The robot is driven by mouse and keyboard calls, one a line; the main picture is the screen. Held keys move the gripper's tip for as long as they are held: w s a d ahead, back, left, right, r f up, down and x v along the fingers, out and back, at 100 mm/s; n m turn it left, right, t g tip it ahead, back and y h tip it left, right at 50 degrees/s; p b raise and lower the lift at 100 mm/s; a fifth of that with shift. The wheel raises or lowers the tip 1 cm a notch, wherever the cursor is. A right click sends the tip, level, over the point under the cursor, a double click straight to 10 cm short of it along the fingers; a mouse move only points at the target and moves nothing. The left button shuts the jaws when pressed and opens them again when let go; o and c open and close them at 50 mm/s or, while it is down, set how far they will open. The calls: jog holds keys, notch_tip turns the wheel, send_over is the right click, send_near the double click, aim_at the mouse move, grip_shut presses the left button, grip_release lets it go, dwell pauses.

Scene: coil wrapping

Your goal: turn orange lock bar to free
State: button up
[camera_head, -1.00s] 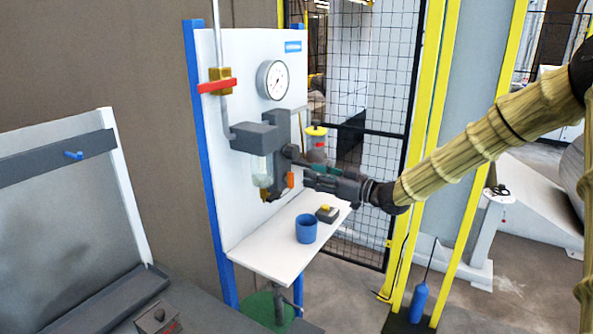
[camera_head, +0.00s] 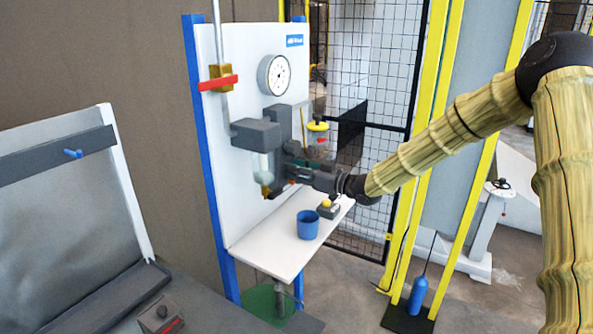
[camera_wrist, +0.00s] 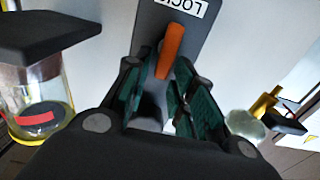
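The orange lock bar (camera_wrist: 172,52) shows in the wrist view on a dark grey plate (camera_wrist: 188,24), below a white label that reads LOCK upside down. The bar is slightly tilted, with its lower end between the fingertips. My gripper (camera_wrist: 165,88) is open, with one green-padded finger on each side of the bar. I cannot tell whether either finger touches it. In the head view my gripper (camera_head: 290,168) is at the dark unit on the white panel, and it largely hides the bar.
A dark block with a clear bowl (camera_head: 262,168) hangs just left of my gripper. A pressure gauge (camera_head: 273,75) and red handle (camera_head: 218,83) are above. A blue cup (camera_head: 307,225) and a small box with a yellow button (camera_head: 327,208) stand on the white shelf (camera_head: 272,254) below.

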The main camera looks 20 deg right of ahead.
grip_shut()
